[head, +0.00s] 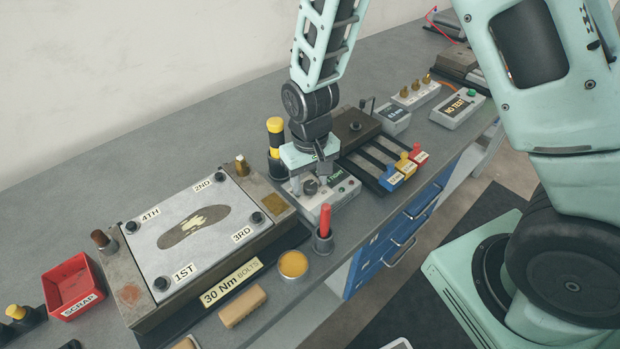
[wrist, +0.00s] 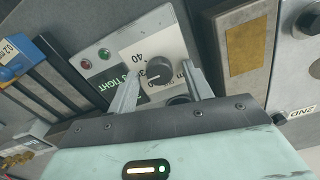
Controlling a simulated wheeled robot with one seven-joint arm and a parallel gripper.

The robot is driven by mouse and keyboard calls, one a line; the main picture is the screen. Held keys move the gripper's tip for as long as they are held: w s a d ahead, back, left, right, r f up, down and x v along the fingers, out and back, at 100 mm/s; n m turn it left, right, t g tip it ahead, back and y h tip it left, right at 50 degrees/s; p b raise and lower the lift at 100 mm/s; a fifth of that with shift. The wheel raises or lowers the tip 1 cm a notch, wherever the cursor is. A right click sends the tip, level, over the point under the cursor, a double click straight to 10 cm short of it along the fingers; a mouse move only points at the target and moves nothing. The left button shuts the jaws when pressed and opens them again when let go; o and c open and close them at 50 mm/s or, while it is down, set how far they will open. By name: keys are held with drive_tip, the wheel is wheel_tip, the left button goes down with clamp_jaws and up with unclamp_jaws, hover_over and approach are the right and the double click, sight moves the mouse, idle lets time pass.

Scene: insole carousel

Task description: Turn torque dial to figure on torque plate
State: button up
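The torque dial (wrist: 160,72) is a dark round knob on a pale scale plate in the wrist view. A "40" shows beside it, and other scale marks are partly hidden. A faint light line shows on the knob, but I cannot tell which figure it points to. The dial sits on a grey control box (head: 342,191). The torque plate (head: 231,283) on the front of the fixture reads "30 Nm BOLTS". My gripper (wrist: 160,76) is open and points down over the box, one finger on each side of the dial with gaps between. It also shows in the head view (head: 309,185).
A red-handled tool (head: 325,220) stands in a holder in front of the box. A yellow-and-black tool (head: 275,135) stands behind it. The insole fixture (head: 150,255) lies left, with a red scrap bin (head: 72,287) beyond. Coloured tagged slides (head: 391,179) lie right.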

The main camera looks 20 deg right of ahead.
sight(310, 184)
wheel_tip(310, 184, up, 17)
drive_tip(key=b, duration=0.1)
drive_tip(key=shift+r, duration=0.2)
idle(0.3)
idle(0.3)
